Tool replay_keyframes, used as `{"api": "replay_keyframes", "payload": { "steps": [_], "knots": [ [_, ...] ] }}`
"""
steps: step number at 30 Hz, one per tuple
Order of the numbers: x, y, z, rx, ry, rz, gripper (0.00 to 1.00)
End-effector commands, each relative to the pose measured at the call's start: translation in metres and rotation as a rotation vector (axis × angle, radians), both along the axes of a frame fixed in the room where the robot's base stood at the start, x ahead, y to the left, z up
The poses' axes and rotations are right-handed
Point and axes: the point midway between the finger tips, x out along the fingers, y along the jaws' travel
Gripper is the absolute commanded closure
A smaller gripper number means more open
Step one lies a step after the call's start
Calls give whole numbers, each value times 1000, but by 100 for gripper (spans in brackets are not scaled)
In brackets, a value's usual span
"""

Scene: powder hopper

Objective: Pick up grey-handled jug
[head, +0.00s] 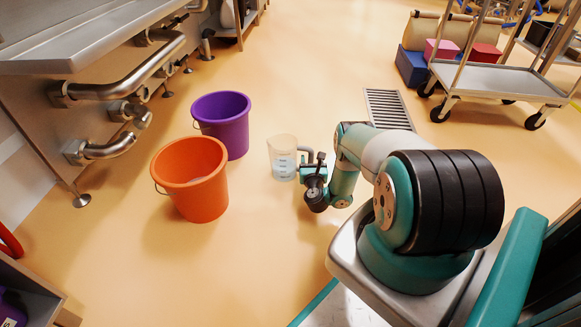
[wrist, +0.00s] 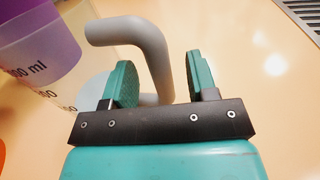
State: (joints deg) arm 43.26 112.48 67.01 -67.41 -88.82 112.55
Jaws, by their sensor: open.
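The grey-handled jug (head: 283,160) is a clear measuring jug with dark markings, upright on the floor right of the buckets. Its grey handle (head: 306,154) points right, toward my arm. In the wrist view the jug body (wrist: 88,85) is at the upper left, and the grey handle (wrist: 150,45) curves down between my gripper's (wrist: 163,80) two green fingers. My gripper (head: 318,168) is open, with a finger on each side of the handle. I cannot tell whether either finger touches it.
A purple bucket (head: 222,122) and an orange bucket (head: 191,180) stand left of the jug. A steel bench with pipes (head: 120,75) is at the left. A floor drain (head: 387,108) and a trolley (head: 495,82) are at the back right. Floor in front of the jug is clear.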

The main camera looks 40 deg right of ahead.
Motion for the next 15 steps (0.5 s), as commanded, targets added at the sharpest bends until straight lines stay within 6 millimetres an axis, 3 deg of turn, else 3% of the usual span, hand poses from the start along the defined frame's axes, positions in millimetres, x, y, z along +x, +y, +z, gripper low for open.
{"api": "replay_keyframes", "payload": {
  "steps": [6, 13, 15],
  "knots": [
    [0, 0, 1, 1, 1, 0, 47],
    [0, 0, 0, 1, 0, 0, 100],
    [0, 0, 0, 1, 0, 0, 100]
  ]
}}
